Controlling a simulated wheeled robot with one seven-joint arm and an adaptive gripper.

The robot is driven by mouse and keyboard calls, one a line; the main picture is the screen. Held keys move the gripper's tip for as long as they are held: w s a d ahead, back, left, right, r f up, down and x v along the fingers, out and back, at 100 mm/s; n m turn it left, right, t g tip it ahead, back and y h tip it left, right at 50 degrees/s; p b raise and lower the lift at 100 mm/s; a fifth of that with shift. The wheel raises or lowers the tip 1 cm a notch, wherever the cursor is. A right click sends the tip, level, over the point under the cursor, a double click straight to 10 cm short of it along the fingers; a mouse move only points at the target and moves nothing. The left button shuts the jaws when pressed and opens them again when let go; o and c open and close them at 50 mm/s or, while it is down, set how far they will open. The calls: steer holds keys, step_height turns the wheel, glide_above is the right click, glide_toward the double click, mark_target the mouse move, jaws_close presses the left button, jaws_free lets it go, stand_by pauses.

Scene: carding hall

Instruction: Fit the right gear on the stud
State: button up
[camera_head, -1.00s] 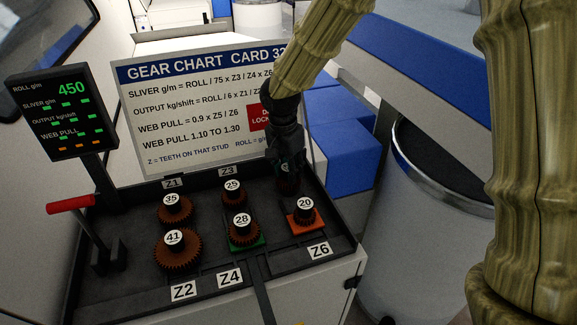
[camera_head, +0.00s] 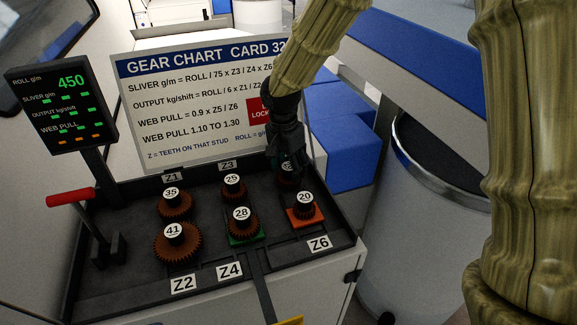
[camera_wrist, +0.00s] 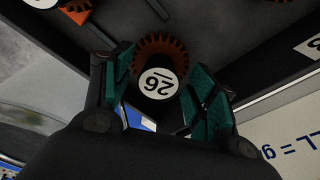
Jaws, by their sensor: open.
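My gripper (camera_head: 290,160) hangs over the back right stud place of the black gear tray, behind the gear labelled 20 (camera_head: 305,216). In the wrist view its teal-padded jaws (camera_wrist: 164,92) are apart on either side of a brown gear (camera_wrist: 160,48) whose white cap seems to read 26. That gear sits low in the tray; whether it is fully seated cannot be told. It is mostly hidden behind the jaws in the head view. Gears 35 (camera_head: 175,207), 41 (camera_head: 178,247), 28 (camera_head: 242,229) and one reading like 25 (camera_head: 234,192) stand on other places.
The gear chart card (camera_head: 180,130) stands behind the tray (camera_head: 130,275). A display (camera_head: 62,108) showing 450 and a red-handled lever (camera_head: 70,197) are at left. An orange plate lies under gear 20, a green one under 28. A grey bin (camera_head: 420,240) is at right.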

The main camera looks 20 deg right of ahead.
step_height(320, 180, up, 12)
steer(key=a, duration=0.1)
steer(key=shift+s, duration=0.4)
steer(key=shift+f, duration=0.1)
stand_by(0.4)
